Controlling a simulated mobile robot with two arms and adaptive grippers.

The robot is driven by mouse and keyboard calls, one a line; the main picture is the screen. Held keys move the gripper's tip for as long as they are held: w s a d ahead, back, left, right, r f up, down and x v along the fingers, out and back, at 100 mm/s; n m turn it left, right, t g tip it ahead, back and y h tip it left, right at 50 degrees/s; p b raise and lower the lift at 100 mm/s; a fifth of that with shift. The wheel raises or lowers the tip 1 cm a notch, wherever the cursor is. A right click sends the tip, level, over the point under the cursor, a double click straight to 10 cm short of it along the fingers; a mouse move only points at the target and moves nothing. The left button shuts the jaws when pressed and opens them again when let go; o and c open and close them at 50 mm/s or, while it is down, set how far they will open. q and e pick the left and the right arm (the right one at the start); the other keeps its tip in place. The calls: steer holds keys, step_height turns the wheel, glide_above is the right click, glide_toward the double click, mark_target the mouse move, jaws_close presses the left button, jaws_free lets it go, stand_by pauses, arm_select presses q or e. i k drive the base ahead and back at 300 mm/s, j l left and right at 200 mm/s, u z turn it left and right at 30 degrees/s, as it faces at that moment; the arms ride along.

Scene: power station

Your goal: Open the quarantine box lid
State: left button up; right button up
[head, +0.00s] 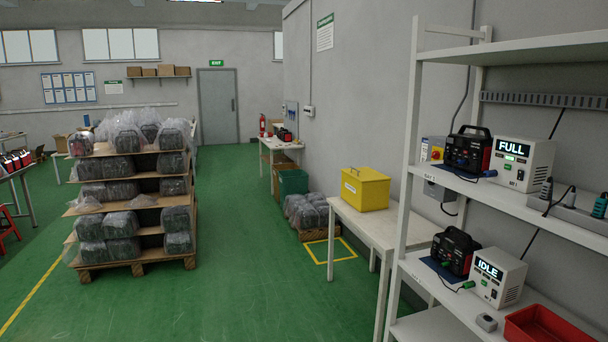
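The quarantine box is most likely the yellow box (364,192) on a pale table (394,222) against the right-hand wall, left of the shelf rack. Its lid (366,174) looks shut, with a small handle on top and a pale label on the front. The label is too small to read. Neither of my grippers shows in the head view, so I cannot see how they stand.
A white shelf rack (402,185) stands at the right, holding chargers, black power units and a red tray (545,325). A pallet stack (133,200) of wrapped goods stands at the left. The green floor (240,260) between them is clear.

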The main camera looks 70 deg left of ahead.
mark_target(365, 174)
steer(key=u, duration=2.15)
steer(key=i+u, duration=0.1)
steer(key=i, duration=3.15)
